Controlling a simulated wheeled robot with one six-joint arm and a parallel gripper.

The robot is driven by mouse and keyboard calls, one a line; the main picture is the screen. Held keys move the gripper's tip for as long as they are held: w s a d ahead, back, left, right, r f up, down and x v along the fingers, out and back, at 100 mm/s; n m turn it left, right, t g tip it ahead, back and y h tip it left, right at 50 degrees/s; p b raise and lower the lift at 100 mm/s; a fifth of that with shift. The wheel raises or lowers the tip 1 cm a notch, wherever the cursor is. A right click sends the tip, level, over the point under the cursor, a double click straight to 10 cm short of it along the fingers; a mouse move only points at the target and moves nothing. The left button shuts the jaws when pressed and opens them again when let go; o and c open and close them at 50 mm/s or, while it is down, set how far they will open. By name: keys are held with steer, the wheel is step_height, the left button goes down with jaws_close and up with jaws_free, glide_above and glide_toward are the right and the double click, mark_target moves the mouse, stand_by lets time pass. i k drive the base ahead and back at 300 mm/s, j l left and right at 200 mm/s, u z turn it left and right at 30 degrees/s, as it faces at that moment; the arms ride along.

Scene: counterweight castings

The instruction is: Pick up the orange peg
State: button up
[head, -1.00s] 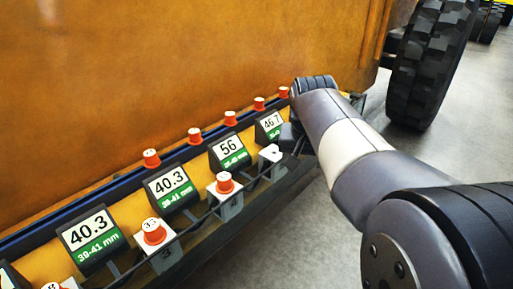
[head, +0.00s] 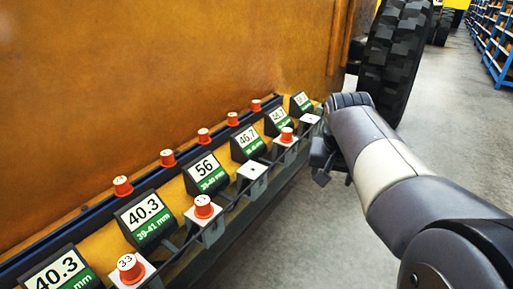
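Several orange pegs with white tops show in the head view. One row stands along the dark blue rail, such as the near peg (head: 122,186) and the far peg (head: 256,105). Others stand on white blocks in front: one marked 33 (head: 131,268), a middle one (head: 204,207) and a farther one (head: 286,135). Which peg the task means cannot be told. One white block (head: 252,170) has no peg. My gripper (head: 322,172) is a small dark shape right of the far blocks, over the floor side. Its fingers are too small and dark to tell whether they hold anything.
Black displays with numbers such as 40.3 (head: 145,215) and 56 (head: 205,172) stand between the peg rows. A large orange-brown wall (head: 150,80) rises behind. A black tyre (head: 395,50) stands at the far end. The grey floor (head: 455,120) at right is clear.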

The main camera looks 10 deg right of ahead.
mark_target(123, 188)
steer(key=i+j+u, duration=0.25)
steer(key=j+u, duration=0.2)
steer(key=i+j+u, duration=0.3)
steer(key=u, duration=0.15)
